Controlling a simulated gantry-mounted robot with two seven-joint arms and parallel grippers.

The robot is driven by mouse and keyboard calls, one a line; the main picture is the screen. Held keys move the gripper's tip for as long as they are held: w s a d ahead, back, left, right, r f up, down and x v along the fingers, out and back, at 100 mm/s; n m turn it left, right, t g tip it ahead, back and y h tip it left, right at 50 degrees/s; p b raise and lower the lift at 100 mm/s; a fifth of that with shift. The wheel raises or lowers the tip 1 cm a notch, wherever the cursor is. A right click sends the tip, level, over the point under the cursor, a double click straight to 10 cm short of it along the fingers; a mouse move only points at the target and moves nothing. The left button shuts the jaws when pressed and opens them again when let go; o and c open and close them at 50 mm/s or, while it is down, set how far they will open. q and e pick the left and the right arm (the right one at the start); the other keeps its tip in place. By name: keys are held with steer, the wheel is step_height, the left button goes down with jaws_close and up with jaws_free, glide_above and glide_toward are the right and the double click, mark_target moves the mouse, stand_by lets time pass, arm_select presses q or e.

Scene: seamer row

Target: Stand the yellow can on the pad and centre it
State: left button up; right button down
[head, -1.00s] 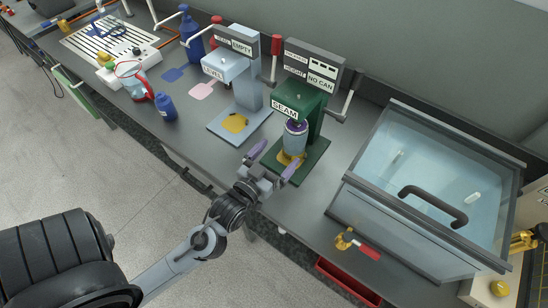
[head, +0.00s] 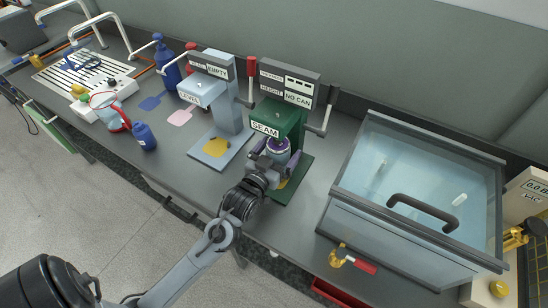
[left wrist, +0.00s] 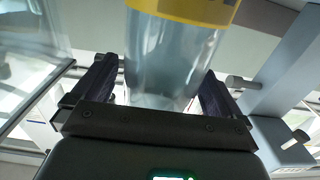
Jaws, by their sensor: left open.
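A can (head: 279,146) with a grey lid stands upright under the head of the green SEAM machine (head: 278,119). In the left wrist view the can (left wrist: 165,60) shows a clear grey body and a yellow band. My left gripper (head: 276,158) is open, with its purple fingers on either side of the can. The wrist view shows gaps beside the can at the fingers. A yellow patch (head: 283,183) shows on the green base beside my gripper. My gripper hides the can's lower part, so I cannot tell how it sits on the pad. My right gripper is not in view.
The SEAM machine's display (head: 297,98) reads NO CAN. The LEVEL machine (head: 203,91) with a yellow patch stands to the left. A clear-lidded box (head: 420,200) stands to the right. A brass-and-red tool (head: 352,262) lies near the front edge.

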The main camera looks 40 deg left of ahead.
arm_select(q)
steer(key=shift+w, duration=0.1)
steer(key=c, duration=1.4)
steer(key=o, duration=1.4)
steer(key=shift+s, duration=0.45)
steer(key=p+v, duration=0.1)
steer(key=v, duration=0.9)
steer(key=shift+p, duration=0.35)
